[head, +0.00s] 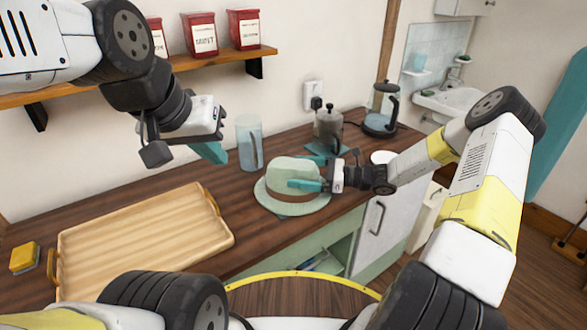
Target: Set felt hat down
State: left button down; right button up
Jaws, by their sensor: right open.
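The pale green felt hat (292,171) with a brown band sits brim down, apparently on the wooden counter near its front edge. Whether the whole brim touches the wood is hard to tell. My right gripper (312,172) is at the right side of the crown, open, with one teal finger in front of the crown and the other behind it. My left gripper (208,152) hangs above the counter at the back left, apart from the hat. Only part of its teal fingers shows, so its opening is unclear.
A wooden tray (146,238) fills the counter's left part, with a yellow sponge (24,257) beside it. A clear pitcher (249,142) stands behind the hat. A moka pot (328,128), a glass kettle (381,109) and a white dish (383,157) are to the right. Red tins (200,34) line the shelf.

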jog(key=shift+w+a, duration=0.1)
jog(key=shift+a, duration=0.25)
jog(key=c, duration=1.4)
jog(key=shift+o, duration=0.2)
jog(key=shift+r, duration=0.1)
